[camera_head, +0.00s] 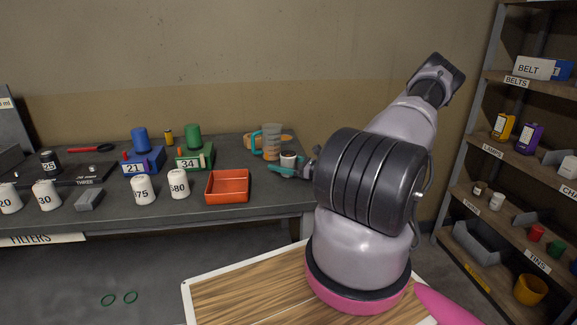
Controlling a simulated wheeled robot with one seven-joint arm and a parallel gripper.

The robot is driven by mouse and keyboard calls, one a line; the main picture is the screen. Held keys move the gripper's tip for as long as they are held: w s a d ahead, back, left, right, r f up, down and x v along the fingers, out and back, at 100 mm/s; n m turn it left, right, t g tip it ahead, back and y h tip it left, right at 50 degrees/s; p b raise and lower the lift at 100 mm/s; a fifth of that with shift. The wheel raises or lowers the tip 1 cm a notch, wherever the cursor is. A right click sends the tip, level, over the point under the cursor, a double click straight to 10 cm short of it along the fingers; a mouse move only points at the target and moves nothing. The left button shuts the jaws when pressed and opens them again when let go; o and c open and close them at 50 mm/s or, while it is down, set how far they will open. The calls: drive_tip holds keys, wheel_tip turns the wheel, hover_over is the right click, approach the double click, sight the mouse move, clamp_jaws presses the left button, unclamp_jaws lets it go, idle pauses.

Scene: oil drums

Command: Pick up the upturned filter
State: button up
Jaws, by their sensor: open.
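A small white canister with a dark top (288,157) stands on the workbench right of centre and looks like the upturned filter. No number shows on it. My gripper (286,168) is beside it at the right part of the bench, with a teal finger in front of its base. The gripper is open. The far finger is mostly hidden, and I cannot tell whether the filter touches either finger.
An orange tray (228,200) lies left of my gripper near the front edge of the bench (130,222). A clear measuring jug (271,141) stands just behind the filter. Blue (143,160) and green (195,157) blocks are farther left. Shelves (480,150) stand at right.

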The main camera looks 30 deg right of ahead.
clamp_jaws()
drive_tip(key=shift+r, duration=0.25)
drive_tip(key=shift+r, duration=4.7)
drive_tip(key=shift+r, duration=0.1)
